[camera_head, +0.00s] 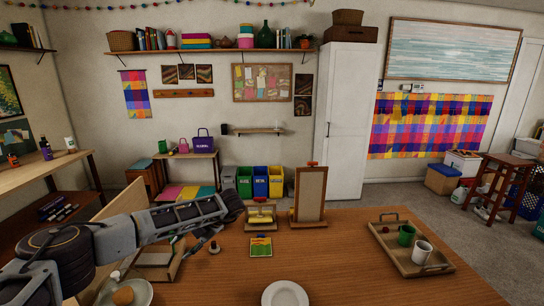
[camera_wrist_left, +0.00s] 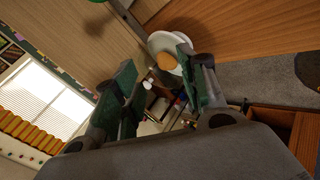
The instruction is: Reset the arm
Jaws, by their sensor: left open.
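My left arm comes in from the left in the head view and reaches over the wooden table (camera_head: 340,270). My right gripper is in neither view.
A small easel (camera_head: 310,190) stands at the table's back edge. A wooden tray (camera_head: 405,262) with a green and a white mug is at the right. A white plate (camera_head: 285,293) lies at the front. The table between them is mostly clear.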

